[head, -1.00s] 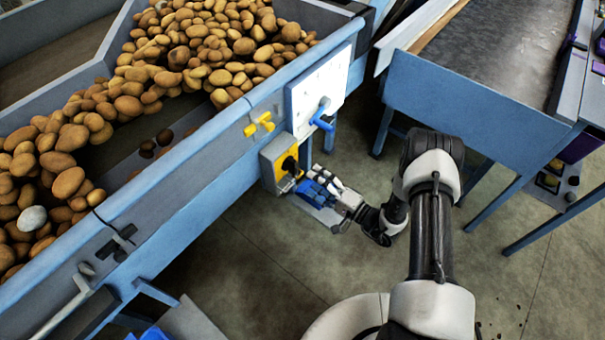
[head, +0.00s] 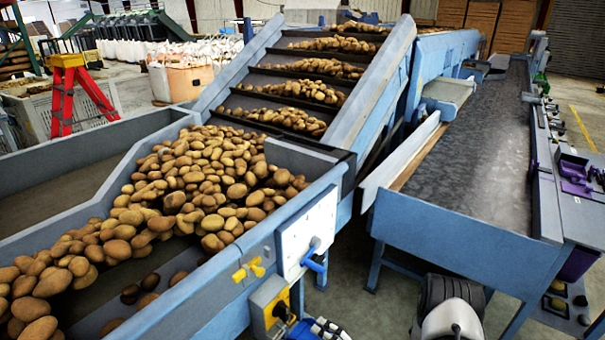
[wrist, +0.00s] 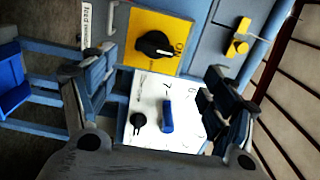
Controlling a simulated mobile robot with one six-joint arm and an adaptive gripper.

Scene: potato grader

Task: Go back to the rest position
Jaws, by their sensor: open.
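My gripper shows at the bottom edge of the head view (head: 308,328), partly cut off, beside a yellow switch box (head: 270,305) on the side of the blue potato hopper. In the wrist view my gripper (wrist: 155,88) is open, its fingers wide apart with nothing between them. Beyond the fingers are a yellow plate (wrist: 135,55) with a black rotary knob (wrist: 155,45) and a white panel (wrist: 185,133) with a blue lever (wrist: 167,115). The fingers appear apart from both controls. My upper arm rises at the bottom of the head view.
The hopper (head: 200,318) full of potatoes (head: 190,190) stands left, with a white panel (head: 305,225) and yellow handle (head: 248,269) on its side. A conveyor table (head: 470,130) stands right. Floor (head: 350,270) shows between them. A red ladder (head: 75,95) is far left.

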